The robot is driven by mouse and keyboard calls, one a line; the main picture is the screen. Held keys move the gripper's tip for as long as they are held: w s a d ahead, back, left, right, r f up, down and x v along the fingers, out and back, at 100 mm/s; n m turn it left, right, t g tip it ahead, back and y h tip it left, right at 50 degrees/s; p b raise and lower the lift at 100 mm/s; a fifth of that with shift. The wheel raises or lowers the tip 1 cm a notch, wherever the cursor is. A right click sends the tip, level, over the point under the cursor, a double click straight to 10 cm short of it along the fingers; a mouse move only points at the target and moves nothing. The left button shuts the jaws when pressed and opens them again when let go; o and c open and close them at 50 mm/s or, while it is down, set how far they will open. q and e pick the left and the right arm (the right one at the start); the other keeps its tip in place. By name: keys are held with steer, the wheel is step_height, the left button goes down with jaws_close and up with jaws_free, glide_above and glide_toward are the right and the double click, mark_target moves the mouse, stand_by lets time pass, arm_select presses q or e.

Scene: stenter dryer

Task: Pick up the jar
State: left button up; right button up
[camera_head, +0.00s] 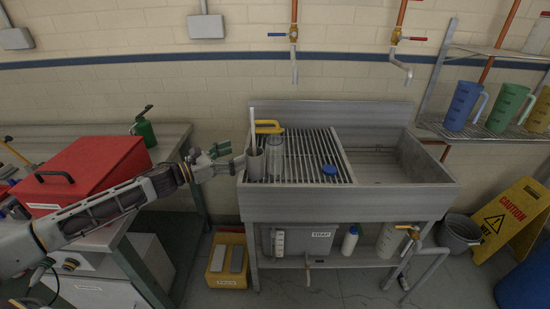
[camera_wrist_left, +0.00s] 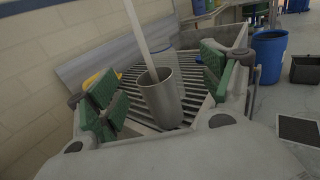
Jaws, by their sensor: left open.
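My left gripper (camera_head: 229,158) is open and empty, just left of the cup. In the left wrist view the cup (camera_wrist_left: 163,100) shows between the spread green-padded fingers and hides most of what is behind it. I cannot tell whether the fingers touch the cup. My right gripper is not in view.
A blue disc (camera_head: 329,170) lies on the slats. The basin (camera_head: 385,165) is at the right. A red toolbox (camera_head: 85,170) sits on the left bench, with a green bottle (camera_head: 145,130) behind it. A tap (camera_head: 399,60) hangs above the sink.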

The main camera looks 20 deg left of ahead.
arm_select(q)
steer(key=shift+w+d, duration=0.1)
steer(key=shift+w, duration=0.2)
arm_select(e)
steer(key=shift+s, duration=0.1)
arm_select(q)
steer(key=p, duration=0.2)
glide_toward(269, 142)
steer(key=x, duration=0.3)
steer(key=shift+r, duration=0.1)
steer(key=shift+x, duration=0.8)
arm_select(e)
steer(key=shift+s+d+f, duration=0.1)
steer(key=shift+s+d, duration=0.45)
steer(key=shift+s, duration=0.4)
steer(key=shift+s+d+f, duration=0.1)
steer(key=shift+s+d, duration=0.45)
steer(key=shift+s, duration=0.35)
arm_select(q)
steer(key=shift+w+d, duration=0.1)
steer(key=shift+w, duration=0.05)
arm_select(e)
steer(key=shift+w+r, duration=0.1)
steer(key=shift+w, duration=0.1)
